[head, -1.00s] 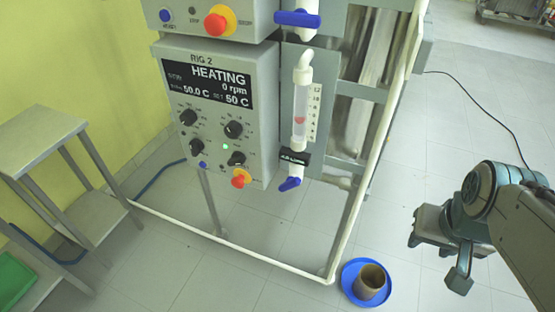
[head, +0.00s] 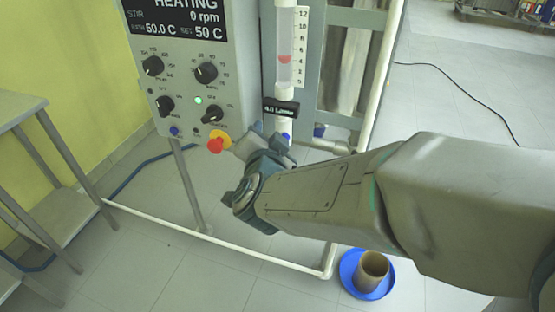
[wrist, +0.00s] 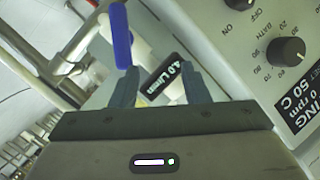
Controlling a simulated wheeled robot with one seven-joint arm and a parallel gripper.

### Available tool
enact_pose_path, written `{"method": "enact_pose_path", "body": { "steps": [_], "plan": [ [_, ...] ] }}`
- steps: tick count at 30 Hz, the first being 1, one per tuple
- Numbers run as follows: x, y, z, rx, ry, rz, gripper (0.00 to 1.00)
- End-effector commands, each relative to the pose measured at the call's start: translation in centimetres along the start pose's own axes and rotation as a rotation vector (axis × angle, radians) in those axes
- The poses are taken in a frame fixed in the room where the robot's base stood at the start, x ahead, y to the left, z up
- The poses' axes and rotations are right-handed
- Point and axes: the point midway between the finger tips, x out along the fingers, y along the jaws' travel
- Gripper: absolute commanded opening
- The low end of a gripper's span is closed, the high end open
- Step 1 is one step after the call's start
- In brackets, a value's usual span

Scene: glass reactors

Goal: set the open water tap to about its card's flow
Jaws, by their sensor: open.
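The tap's blue handle (wrist: 122,38) shows in the wrist view, just past the left fingertip and not between the fingers. In the head view only a bit of the handle (head: 286,136) shows beside my gripper (head: 262,146). The black card (head: 281,108) hangs above the tap and reads 4.0 L/min in the wrist view (wrist: 165,80).
The control box (head: 190,75) with knobs stands left of the tube, its red and yellow stop button (head: 217,144) close to my gripper. White frame pipes (head: 230,247) run below. A brown cup (head: 371,270) stands in a blue dish (head: 350,283) on the floor.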

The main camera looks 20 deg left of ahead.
Motion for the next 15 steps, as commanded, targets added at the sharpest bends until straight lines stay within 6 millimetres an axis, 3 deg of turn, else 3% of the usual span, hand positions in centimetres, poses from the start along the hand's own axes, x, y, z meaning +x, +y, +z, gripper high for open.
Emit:
{"method": "enact_pose_path", "body": {
  "steps": [1, 6, 15],
  "plan": [
    [-0.2, 0.7, 2.5, 0.011, 0.041, 0.007, 0.42],
    [-2.4, 1.9, 5.9, 0.034, 0.208, 0.059, 0.42],
    [-5.5, 3.2, 8.0, 0.026, 0.368, 0.116, 0.42]
  ]
}}
